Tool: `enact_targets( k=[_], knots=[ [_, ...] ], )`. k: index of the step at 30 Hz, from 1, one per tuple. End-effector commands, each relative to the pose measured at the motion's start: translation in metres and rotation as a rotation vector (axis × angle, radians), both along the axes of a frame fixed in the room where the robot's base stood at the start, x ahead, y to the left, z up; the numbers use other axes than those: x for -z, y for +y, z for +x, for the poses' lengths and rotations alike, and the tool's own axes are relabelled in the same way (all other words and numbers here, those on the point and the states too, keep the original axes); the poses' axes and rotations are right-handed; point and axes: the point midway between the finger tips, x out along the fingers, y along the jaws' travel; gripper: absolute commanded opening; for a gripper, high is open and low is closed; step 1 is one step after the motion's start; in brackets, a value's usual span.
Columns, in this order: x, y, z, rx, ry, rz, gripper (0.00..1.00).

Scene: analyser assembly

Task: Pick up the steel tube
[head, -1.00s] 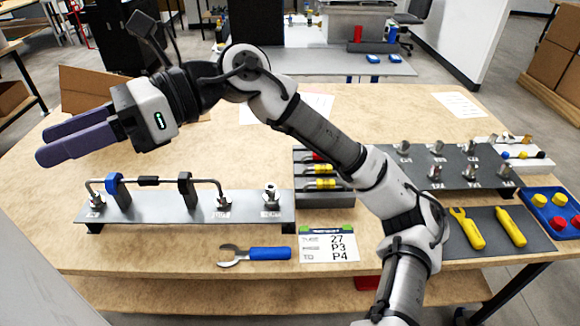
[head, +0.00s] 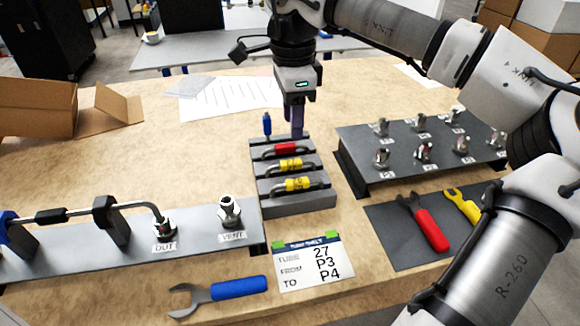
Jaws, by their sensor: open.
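The grey stepped rack (head: 312,207) holds bent steel tubes with coloured sleeves. One tube has a red sleeve (head: 285,148), and two have yellow sleeves: the farther tube (head: 291,165) and the nearer tube (head: 297,184). Another bent steel tube (head: 70,211) with a black sleeve runs along the left plate to the OUT fitting. I cannot tell which tube the task means. My gripper (head: 293,132) points down at the rack's back edge, just behind the red-sleeved tube. Its purple fingers look edge-on, so the gap and anything between them are hidden. It is open.
An upright blue piece (head: 267,125) stands just left of my fingers. A plate with several fittings (head: 352,168) lies right of the rack. A blue-handled wrench (head: 220,292) and a card (head: 311,280) reading 27, P3, P4 lie in front.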

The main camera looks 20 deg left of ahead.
Motion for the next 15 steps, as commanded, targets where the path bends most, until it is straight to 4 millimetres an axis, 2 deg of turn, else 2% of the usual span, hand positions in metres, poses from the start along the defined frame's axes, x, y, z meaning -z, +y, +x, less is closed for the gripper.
enact_targets(
  k=[3, 6, 15],
  knots=[
    [0.025, 0.000, 0.000, -0.002, 0.002, 0.001, 0.43],
    [0.038, 0.000, 0.000, -0.001, 0.002, 0.001, 0.43],
    [0.058, 0.002, 0.000, -0.001, 0.002, 0.003, 0.43]
  ],
)
